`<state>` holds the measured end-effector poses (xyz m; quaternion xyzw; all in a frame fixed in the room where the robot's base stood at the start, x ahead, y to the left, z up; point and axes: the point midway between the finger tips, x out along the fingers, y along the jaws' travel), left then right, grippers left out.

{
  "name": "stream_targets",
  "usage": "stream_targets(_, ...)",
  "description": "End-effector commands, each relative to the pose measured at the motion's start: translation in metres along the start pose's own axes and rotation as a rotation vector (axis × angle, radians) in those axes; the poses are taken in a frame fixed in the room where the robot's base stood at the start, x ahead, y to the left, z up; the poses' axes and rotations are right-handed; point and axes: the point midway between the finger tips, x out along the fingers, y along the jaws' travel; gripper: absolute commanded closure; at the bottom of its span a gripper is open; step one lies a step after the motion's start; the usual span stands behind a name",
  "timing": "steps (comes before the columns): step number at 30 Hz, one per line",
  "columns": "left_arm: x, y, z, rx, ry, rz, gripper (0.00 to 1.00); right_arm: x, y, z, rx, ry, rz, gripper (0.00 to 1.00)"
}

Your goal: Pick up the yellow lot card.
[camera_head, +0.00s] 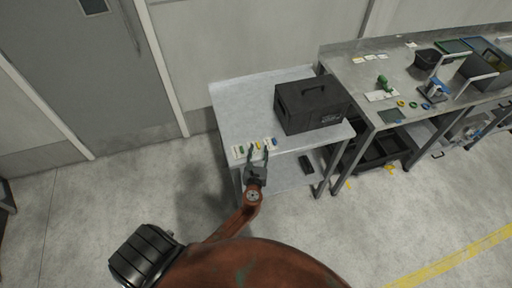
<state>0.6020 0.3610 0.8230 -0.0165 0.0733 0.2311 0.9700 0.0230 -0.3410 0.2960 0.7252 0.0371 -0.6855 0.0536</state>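Several small pale cards with coloured marks lie in a row along the front edge of the small grey table (232,108). The yellow lot card (257,146) is in the middle of the row, with a green-marked one (240,151) to its left and a blue-marked one (272,142) to its right. My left gripper (259,153) is open at the table's front edge, its fingers pointing at the yellow card. The fingers partly cover the card, and I cannot tell whether they touch it. My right gripper is not in view.
A black case (312,104) stands on the table's right side, behind the cards. A longer workbench (352,82) with green parts, rings and bins adjoins on the right. The table's left and back are clear. A grey door (88,75) is at the left.

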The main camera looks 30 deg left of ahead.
Motion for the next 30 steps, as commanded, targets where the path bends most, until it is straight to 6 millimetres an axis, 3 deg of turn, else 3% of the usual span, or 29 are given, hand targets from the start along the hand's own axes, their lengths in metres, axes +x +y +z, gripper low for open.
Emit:
stream_targets(9,0.0075,0.0027,-0.0006,-0.002,0.001,0.004,0.66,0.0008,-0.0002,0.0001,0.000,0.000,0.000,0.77)
stream_targets(24,0.0072,0.0026,-0.0006,-0.002,0.001,0.004,1.00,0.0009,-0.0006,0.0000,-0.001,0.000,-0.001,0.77)
stream_targets(30,0.0072,0.0025,-0.0006,-0.002,0.001,0.004,1.00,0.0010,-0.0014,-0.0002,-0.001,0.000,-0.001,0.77)
